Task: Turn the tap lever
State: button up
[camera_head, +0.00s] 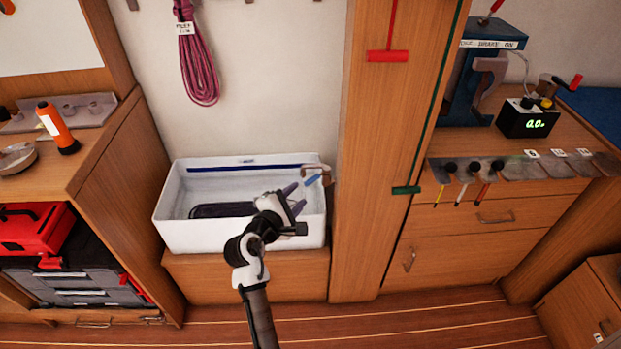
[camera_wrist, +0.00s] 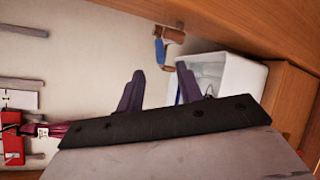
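The tap (camera_head: 323,171) is a brownish fitting at the back right corner of the white sink (camera_head: 165,221). Its blue lever (camera_head: 312,181) points down and to the left in the head view. In the wrist view the tap (camera_wrist: 172,34) and blue lever (camera_wrist: 160,51) are at the top, beyond the fingertips. My gripper (camera_head: 296,197) is over the right part of the sink, close to the lever, apparently not touching it. In the wrist view its two dark fingers (camera_wrist: 161,68) are spread apart with nothing between them.
A wooden post (camera_head: 370,150) rises just right of the sink. A wooden cabinet (camera_head: 125,190) stands on the left. A pink coiled rope (camera_head: 197,60) hangs on the wall above the sink. The sink holds a dark flat shape (camera_head: 222,210).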

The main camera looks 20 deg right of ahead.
aim_at(307, 185)
jog(key=p+x, duration=0.1)
jog(key=x, duration=0.8)
jog(key=shift+w+d+f, duration=0.1)
jog(key=shift+w+d, duration=0.1)
jog(key=shift+c, duration=0.5)
grip_shut()
